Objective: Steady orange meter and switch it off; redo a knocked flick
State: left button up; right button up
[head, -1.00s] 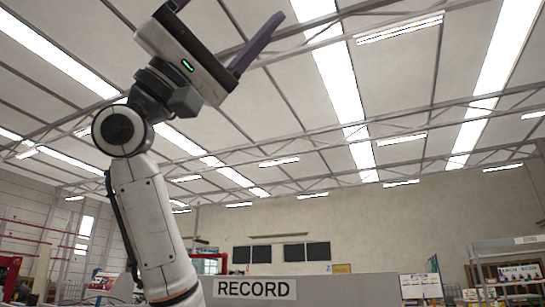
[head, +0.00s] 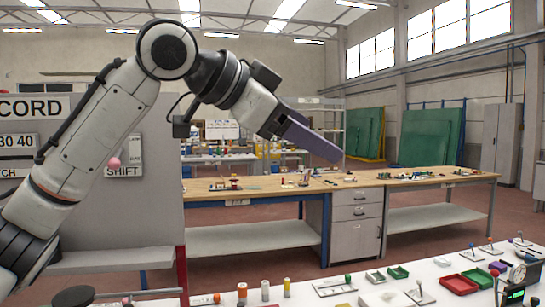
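I cannot make out an orange meter for certain. A dark device with a green display (head: 515,296) is cut off at the lower right corner, beside a round dial (head: 518,273). My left gripper (head: 335,155) is raised in the middle of the head view, well above the near white table (head: 345,284). A purple finger shows side-on, pointing down and right, and its opening is hidden. I see nothing held by it. My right gripper is out of view.
Small bottles, including an orange-capped one (head: 242,291), stand along the white table. A grey panel (head: 130,205) rises at left. A wooden workbench (head: 262,190) stands behind.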

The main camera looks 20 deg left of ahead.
pick_arm(q)
notch_tip(320, 180, down, 21)
jog(key=m+g+y, duration=0.3)
jog(key=m+g, duration=0.2)
jog(key=s+a+f+m+g+y, duration=0.1)
jog(key=s+f+m+g, duration=0.1)
jog(key=f, duration=0.5)
jog(key=s+a+f+m+g+y, duration=0.1)
jog(key=s+f+m+g, duration=0.1)
jog(key=f, duration=0.5)
jog(key=s+a+f+m+g+y, duration=0.1)
jog(key=s+f+m+g+y, duration=0.1)
jog(key=f, duration=0.5)
jog(key=shift+s+m, duration=0.65)
jog(key=shift+m, duration=0.15)
notch_tip(320, 180, down, 10)
jog(key=shift+s+a+f, duration=0.1)
jog(key=shift+f, duration=0.15)
